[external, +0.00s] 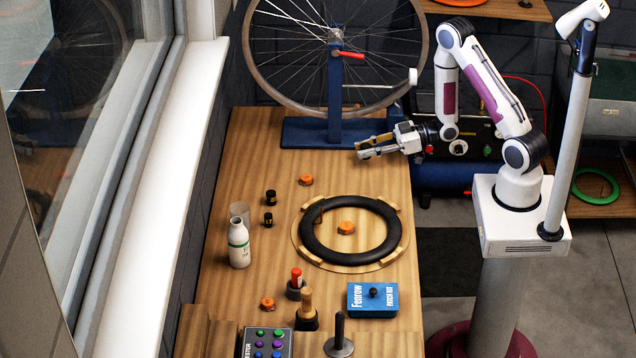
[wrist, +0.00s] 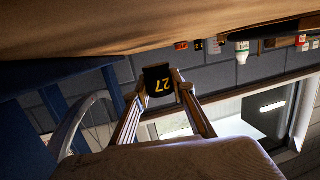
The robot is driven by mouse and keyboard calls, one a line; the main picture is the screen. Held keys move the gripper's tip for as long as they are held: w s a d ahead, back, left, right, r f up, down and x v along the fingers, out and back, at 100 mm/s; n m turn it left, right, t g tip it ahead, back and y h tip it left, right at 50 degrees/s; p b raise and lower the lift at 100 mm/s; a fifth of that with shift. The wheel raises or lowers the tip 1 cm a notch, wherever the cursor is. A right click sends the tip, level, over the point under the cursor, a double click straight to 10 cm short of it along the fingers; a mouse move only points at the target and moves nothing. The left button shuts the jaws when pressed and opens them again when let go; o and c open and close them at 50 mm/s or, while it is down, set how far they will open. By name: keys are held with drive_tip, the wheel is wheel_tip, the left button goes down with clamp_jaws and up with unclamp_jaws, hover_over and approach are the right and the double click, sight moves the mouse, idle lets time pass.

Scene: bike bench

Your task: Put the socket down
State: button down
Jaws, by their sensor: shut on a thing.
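My gripper (external: 366,148) is above the far part of the workbench, in front of the blue wheel stand. In the wrist view my gripper (wrist: 158,88) is shut on a black socket (wrist: 157,78) marked with a yellow 27, held between the fingertips. The wrist picture is turned over, with the bench along its top. The socket is hard to make out in the external view. Two other small black sockets (external: 270,196) stand on the bench at left, near the cup and bottle.
A spoked wheel on a blue stand (external: 308,131) fills the far end. A black tyre (external: 317,248) lies on a round wooden board around an orange piece (external: 346,227). A white bottle (external: 239,243), blue box (external: 372,300) and tools occupy the left and front.

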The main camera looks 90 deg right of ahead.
drive_tip(key=shift+f, duration=1.2)
drive_tip(key=shift+f, duration=0.2)
drive_tip(key=c, duration=1.7)
unclamp_jaws()
drive_tip(key=shift+s, duration=0.15)
drive_tip(key=shift+v, duration=3.2)
drive_tip(key=shift+s+d+r, duration=0.15)
drive_tip(key=shift+s, duration=0.35)
drive_tip(key=shift+o, duration=0.6)
